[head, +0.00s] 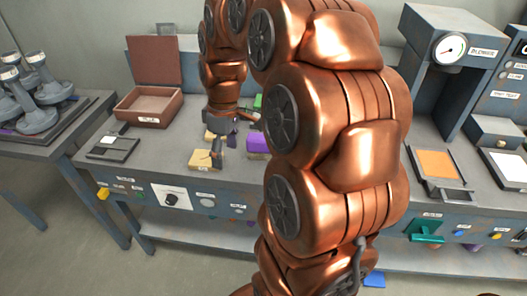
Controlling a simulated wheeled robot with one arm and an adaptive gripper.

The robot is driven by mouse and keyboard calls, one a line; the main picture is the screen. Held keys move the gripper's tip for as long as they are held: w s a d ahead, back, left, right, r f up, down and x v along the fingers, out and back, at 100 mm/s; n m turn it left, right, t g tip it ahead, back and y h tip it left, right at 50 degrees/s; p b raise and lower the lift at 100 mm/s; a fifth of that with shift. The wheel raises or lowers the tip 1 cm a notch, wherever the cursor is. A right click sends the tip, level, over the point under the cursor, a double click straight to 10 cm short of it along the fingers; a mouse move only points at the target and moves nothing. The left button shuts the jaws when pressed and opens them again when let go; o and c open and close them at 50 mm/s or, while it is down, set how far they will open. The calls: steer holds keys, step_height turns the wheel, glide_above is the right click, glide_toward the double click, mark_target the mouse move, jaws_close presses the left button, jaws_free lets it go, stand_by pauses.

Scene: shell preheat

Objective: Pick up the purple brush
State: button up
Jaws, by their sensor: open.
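A purple block-shaped thing (257,143) sits on the bench just right of my gripper, partly hidden behind my arm. It may be the purple brush, but its shape is too small and covered to be sure. My gripper (217,152) points down over the bench, open, with its fingers close to a yellow block (201,160). I cannot tell whether they touch it. The gripper is left of the purple block and apart from it.
An open brown box (150,107) with its lid up stands at the back left. A small dark tray (113,147) lies in front of it. A gauge press (450,50) and an orange-topped tray (438,163) are at the right. My arm hides the bench's middle.

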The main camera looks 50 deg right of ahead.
steer(key=n+t+b, duration=0.1)
steer(key=n+b, duration=0.1)
glide_above(263, 148)
steer(key=w, duration=0.1)
steer(key=f, duration=0.5)
steer(key=shift+w+d+f, duration=0.1)
steer(key=shift+w+d, duration=0.1)
steer(key=shift+d, duration=0.2)
steer(key=shift+d+f, duration=0.15)
steer(key=shift+d, duration=0.15)
steer(key=shift+d+f+p, duration=0.1)
steer(key=shift+f+p, duration=0.65)
steer(key=shift+f, duration=3.1)
steer(key=shift+c, duration=0.4)
steer(key=c, duration=1.3)
steer(key=shift+w+r, duration=0.1)
